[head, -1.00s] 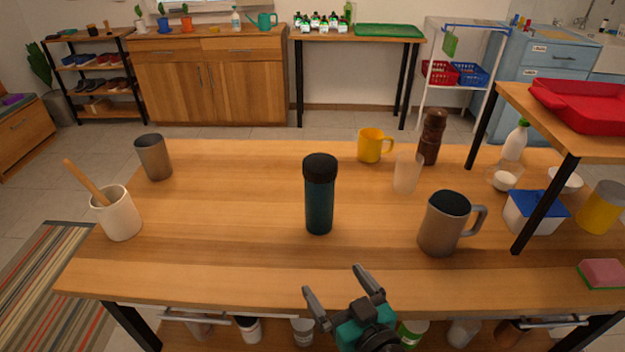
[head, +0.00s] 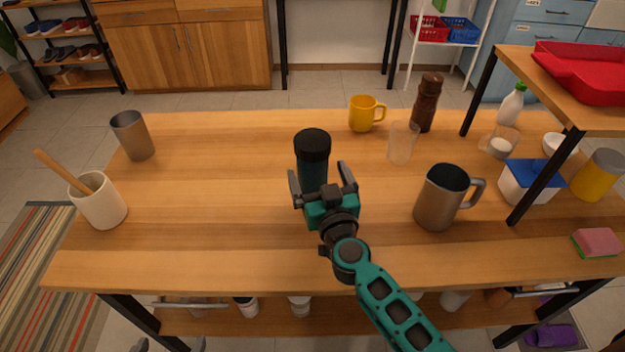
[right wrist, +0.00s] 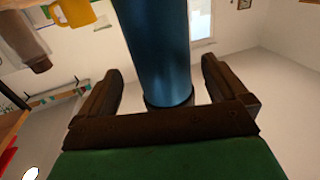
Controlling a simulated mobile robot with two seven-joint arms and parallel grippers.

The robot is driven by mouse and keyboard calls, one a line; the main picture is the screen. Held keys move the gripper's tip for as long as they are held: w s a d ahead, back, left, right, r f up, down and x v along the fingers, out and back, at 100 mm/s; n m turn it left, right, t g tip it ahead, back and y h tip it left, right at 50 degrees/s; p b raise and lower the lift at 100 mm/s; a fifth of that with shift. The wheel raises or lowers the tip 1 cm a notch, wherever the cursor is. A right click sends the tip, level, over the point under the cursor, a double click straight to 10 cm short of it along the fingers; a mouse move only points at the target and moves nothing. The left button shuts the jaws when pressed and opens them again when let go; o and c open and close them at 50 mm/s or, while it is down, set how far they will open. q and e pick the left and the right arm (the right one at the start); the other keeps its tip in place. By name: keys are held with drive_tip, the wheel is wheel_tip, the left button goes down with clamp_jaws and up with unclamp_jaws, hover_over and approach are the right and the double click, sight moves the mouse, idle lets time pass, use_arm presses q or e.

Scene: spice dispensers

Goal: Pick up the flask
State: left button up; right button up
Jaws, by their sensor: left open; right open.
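The flask (head: 314,168), a dark teal cylinder with a black lid, stands upright on the wooden table (head: 220,190). My right gripper (head: 320,178) is at the flask, with its open fingers on either side of it. In the right wrist view, which looks upside down, the blue flask body (right wrist: 160,45) rises between the two spread fingers, with gaps on both sides. The gripper's palm hides part of the flask. My left gripper (head: 170,345) shows only as two spread grey fingertips at the bottom edge, empty and well away from the flask.
A grey metal mug (head: 437,200) stands right of my right gripper. A clear cup (head: 402,143), a yellow mug (head: 362,114) and a brown grinder (head: 427,104) are behind it. A white crock (head: 100,205) and a metal cup (head: 134,138) stand far left. Table left of the flask is clear.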

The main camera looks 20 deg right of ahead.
drive_tip(key=shift+w+f+b, duration=0.2)
drive_tip(key=shift+w+b, duration=0.1)
drive_tip(key=w+b, duration=0.2)
drive_tip(key=w, duration=0.1)
drive_tip(key=shift+w+f, duration=0.3)
drive_tip(key=shift+f, duration=0.05)
drive_tip(key=shift+w+r, duration=0.1)
drive_tip(key=shift+w, duration=0.45)
drive_tip(key=shift+c, duration=0.3)
drive_tip(key=c, duration=1.3)
drive_tip(key=shift+o, duration=0.2)
drive_tip(key=shift+r, duration=0.1)
